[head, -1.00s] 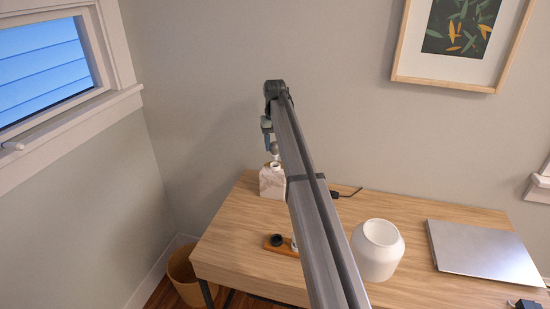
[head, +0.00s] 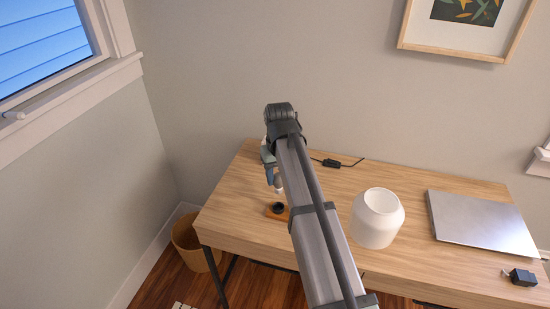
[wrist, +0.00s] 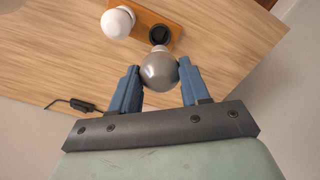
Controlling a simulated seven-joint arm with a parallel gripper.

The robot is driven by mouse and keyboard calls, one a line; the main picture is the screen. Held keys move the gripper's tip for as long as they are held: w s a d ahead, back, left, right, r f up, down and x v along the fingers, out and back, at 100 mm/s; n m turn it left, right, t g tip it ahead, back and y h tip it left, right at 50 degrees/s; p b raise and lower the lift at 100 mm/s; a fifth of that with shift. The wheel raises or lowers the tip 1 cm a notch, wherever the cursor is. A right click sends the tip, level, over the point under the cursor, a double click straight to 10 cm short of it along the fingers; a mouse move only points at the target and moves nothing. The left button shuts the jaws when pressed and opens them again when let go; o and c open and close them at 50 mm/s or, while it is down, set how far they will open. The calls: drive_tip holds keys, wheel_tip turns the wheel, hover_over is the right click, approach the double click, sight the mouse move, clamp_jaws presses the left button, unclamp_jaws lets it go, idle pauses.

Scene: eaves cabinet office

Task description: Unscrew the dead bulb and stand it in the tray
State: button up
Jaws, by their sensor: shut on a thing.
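My gripper (wrist: 159,68) is shut on a grey bulb (wrist: 159,72), its two blue fingers on either side of the glass. The bulb's metal base points away from me toward the tray.
A white rounded jar or shade (head: 377,220) stands right of the tray on the wooden desk (head: 235,225). A laptop (head: 480,222) and a black box (head: 522,277) lie further right. A cord with a black switch (head: 332,162) lies behind. A wastebasket (head: 195,245) stands on the floor left.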

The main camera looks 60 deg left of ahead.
sight(278, 189)
drive_tip(key=shift+n, duration=0.3)
drive_tip(key=shift+f, duration=0.1)
drive_tip(key=shift+f, duration=2.8)
drive_tip(key=shift+f, duration=1.35)
drive_tip(key=o, duration=1.2)
drive_tip(key=shift+c, duration=0.2)
wheel_tip(278, 189, up, 14)
drive_tip(key=shift+f, duration=0.1)
